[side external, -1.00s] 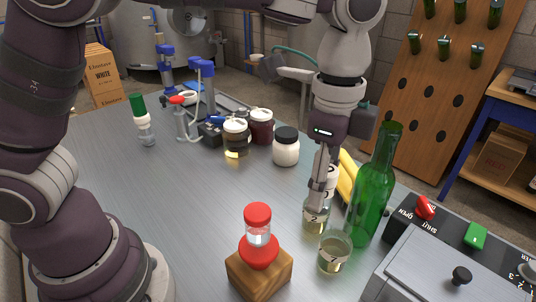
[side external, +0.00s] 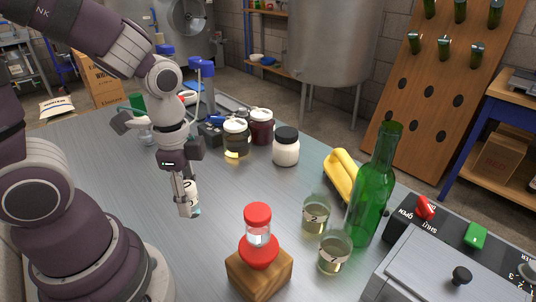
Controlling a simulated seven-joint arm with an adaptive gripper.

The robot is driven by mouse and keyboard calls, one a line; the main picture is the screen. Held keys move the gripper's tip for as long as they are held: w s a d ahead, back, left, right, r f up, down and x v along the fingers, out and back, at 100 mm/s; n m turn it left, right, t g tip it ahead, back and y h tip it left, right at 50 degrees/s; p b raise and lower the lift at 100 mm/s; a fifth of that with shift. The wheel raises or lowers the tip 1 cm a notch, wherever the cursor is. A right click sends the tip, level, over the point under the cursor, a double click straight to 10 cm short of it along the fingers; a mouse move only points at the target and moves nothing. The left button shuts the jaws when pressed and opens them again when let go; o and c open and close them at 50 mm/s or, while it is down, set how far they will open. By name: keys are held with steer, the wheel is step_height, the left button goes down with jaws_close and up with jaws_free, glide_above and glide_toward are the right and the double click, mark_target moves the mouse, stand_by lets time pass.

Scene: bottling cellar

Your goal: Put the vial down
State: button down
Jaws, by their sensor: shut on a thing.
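The vial (side external: 193,196) is a small clear piece with a pale label, seen in the side external view at left of centre. My gripper (side external: 185,206) points down and is shut on the vial, its fingers covering part of it. The vial looks roughly upright over the bare left part of the metal table (side external: 130,175). I cannot tell whether its base touches the table.
A red-capped piece on a wooden block (side external: 258,272) stands at front centre. Two labelled glasses (side external: 316,215), a green bottle (side external: 371,195) and bananas (side external: 340,175) are at right. Jars (side external: 286,147) stand behind. Table between gripper and glasses is clear.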

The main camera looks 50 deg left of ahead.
step_height(320, 180, down, 4)
steer(key=shift+r, duration=0.2)
steer(key=w, duration=0.5)
steer(key=w+f, duration=0.1)
steer(key=w, duration=0.9)
steer(key=shift+w+a+f, duration=0.25)
steer(key=shift+w+f, duration=0.05)
steer(key=shift+f, duration=0.05)
steer(key=shift+w+f, duration=0.15)
steer(key=shift+f, duration=1.6)
steer(key=shift+f, duration=0.15)
steer(key=c, duration=0.9)
jaws_free()
steer(key=shift+o, duration=0.2)
